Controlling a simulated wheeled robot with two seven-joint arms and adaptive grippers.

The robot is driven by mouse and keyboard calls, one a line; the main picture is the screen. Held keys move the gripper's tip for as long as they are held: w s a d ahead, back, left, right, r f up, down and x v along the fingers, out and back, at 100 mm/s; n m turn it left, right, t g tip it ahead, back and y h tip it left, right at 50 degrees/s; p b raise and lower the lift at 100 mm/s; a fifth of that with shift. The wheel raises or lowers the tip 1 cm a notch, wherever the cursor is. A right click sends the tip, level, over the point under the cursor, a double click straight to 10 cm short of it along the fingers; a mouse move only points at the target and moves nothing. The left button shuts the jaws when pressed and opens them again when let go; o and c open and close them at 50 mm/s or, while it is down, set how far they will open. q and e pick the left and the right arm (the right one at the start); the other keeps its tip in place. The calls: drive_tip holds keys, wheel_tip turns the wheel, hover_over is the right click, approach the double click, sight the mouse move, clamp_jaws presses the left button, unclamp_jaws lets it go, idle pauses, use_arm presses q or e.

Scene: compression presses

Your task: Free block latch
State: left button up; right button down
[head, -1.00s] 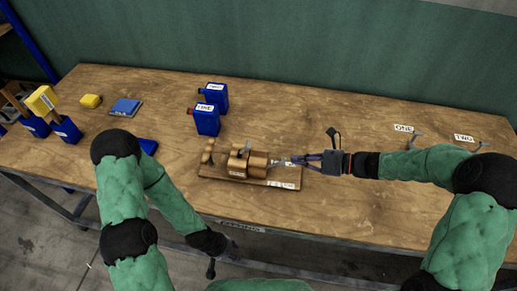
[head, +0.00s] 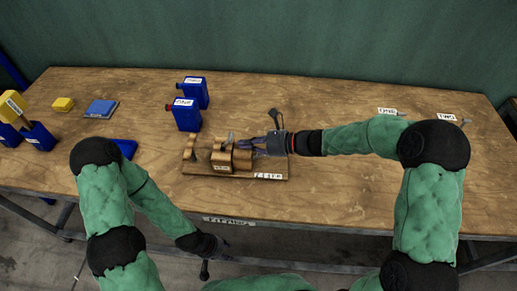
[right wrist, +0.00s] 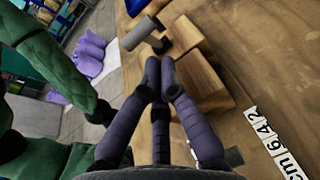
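The wooden press (head: 221,160) sits on a wooden base board (head: 245,176) near the table's front edge. It has brown blocks with a small upright grey piece between them. In the right wrist view a grey cylinder (right wrist: 140,33) with a dark end lies beside a wooden block (right wrist: 205,88). My right gripper (head: 243,144) is at the right part of the press; its fingertips (right wrist: 160,72) converge beside the block, short of the cylinder. I cannot tell whether they grip anything. My left gripper (head: 207,262) hangs in front of the table's edge, apart from the press, its fingers barely visible.
Two blue canisters (head: 187,115) stand behind the press. A blue flat item (head: 126,148), blue-grey pad (head: 101,108), yellow block (head: 63,104) and blue bins (head: 38,135) are at the left. Label plates (head: 387,111) lie at the back right. The right half of the table is mostly clear.

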drive_tip(key=shift+w+a+r, duration=0.2)
drive_tip(key=shift+a+r, duration=0.15)
drive_tip(key=shift+a, duration=0.2)
